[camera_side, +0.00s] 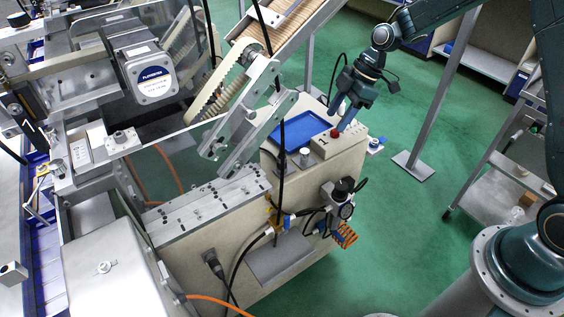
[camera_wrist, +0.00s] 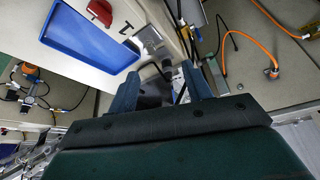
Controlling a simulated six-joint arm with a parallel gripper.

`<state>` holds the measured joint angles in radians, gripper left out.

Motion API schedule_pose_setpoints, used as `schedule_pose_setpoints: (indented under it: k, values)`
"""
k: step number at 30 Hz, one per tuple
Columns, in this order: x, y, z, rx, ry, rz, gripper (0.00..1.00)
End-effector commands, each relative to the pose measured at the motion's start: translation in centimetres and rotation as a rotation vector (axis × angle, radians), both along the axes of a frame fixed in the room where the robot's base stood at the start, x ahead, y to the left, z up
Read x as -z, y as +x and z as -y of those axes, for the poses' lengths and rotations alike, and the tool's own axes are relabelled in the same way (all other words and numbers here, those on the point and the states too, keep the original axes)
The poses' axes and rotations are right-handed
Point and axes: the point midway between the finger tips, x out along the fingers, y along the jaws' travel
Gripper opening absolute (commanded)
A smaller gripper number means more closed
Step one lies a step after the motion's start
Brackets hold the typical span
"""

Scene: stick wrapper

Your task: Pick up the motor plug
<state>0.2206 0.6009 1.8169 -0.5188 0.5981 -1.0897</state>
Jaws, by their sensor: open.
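My gripper (camera_side: 339,117) hangs at the right end of the beige cabinet in the side view, its two blue fingers pointing down close to a red button (camera_side: 336,133). In the wrist view the fingers (camera_wrist: 160,76) are spread apart. Dark parts show in the gap between them, but no held object can be made out. I cannot tell for certain which part is the motor plug. A black plug with a cable (camera_side: 213,263) sits on the cabinet's front, low and left of my gripper. An orange cable ends in a connector (camera_wrist: 271,72) at the right of the wrist view.
A blue tray (camera_side: 293,136) lies on the cabinet top beside the button. A gauge and valve unit (camera_side: 343,201) with hoses sticks out from the cabinet's side. A conveyor (camera_side: 283,27) rises behind. Green floor (camera_side: 400,225) is open to the right.

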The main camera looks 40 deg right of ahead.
Motion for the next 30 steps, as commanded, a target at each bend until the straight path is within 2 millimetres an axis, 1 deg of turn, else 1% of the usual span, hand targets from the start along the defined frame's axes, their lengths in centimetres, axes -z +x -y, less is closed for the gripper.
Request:
schedule_pose_setpoints:
  k: [1, 6, 9, 12, 16, 23, 26, 30]
  values:
    - [1.5, 0.4, 0.1, -0.024, 0.013, -0.002, 0.5]
    - [5.2, 1.6, 0.3, -0.108, 0.052, 0.016, 0.5]
    - [6.8, 2.0, 0.3, -0.143, 0.07, 0.026, 0.5]
    - [7.8, 2.2, 0.3, -0.166, 0.081, 0.033, 0.5]
    - [8.4, 2.3, 0.3, -0.178, 0.088, 0.038, 0.5]
    - [8.4, 2.3, 0.0, -0.18, 0.088, 0.039, 0.5]
    - [8.4, 2.5, -0.6, -0.18, 0.088, 0.039, 0.5]
    - [8.4, 2.8, -2.1, -0.183, 0.088, 0.039, 0.5]
